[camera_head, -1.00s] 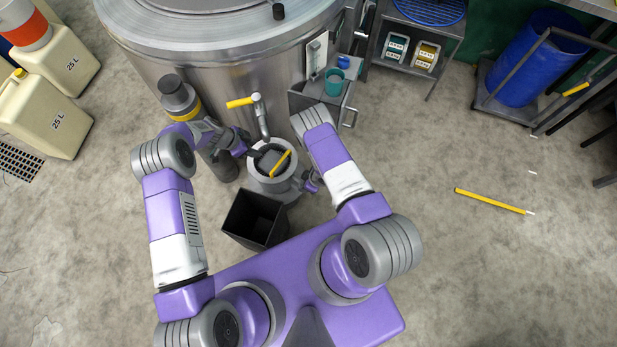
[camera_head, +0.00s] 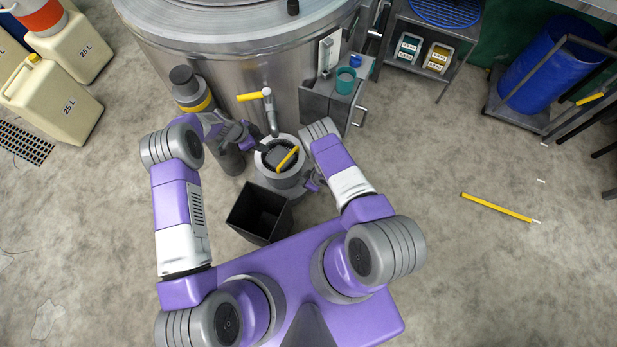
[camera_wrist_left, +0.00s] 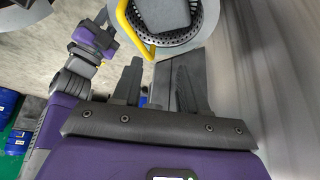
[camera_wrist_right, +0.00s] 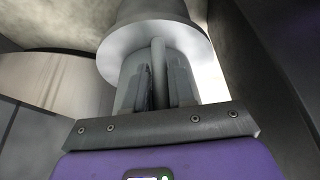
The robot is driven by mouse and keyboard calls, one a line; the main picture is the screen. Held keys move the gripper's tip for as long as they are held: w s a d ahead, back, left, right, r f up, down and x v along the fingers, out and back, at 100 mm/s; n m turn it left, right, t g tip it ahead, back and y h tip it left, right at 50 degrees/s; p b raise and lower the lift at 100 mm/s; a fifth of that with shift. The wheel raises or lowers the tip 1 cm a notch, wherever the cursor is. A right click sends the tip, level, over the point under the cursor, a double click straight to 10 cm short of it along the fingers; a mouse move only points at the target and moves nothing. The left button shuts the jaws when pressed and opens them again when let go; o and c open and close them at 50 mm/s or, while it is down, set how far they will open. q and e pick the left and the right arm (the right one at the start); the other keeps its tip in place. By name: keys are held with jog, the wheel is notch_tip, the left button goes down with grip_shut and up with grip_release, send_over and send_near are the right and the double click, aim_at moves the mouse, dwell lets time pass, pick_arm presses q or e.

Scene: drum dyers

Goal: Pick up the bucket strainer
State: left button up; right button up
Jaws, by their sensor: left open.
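The bucket strainer, a dark perforated basket with a yellow handle (camera_head: 288,159), sits in the round grey housing (camera_head: 282,182) below the vat's spout. In the left wrist view the strainer (camera_wrist_left: 124,17) shows at the top, beyond my fingertips. My left gripper (camera_head: 256,140) is open at the upper left of the housing; its two fingers (camera_wrist_left: 160,72) stand apart with nothing between them. My right gripper (camera_wrist_right: 159,80) is low at the housing's right side. Its fingers lie on either side of a thin upright bar (camera_wrist_right: 158,65); whether they grip it is unclear.
A black open bin (camera_head: 260,213) stands just in front of the housing. The steel vat (camera_head: 225,50) with a yellow-handled valve (camera_head: 249,97) rises behind. A small metal stand (camera_head: 330,98) with a teal cup (camera_head: 345,80) is to the right.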

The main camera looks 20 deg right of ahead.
grip_shut()
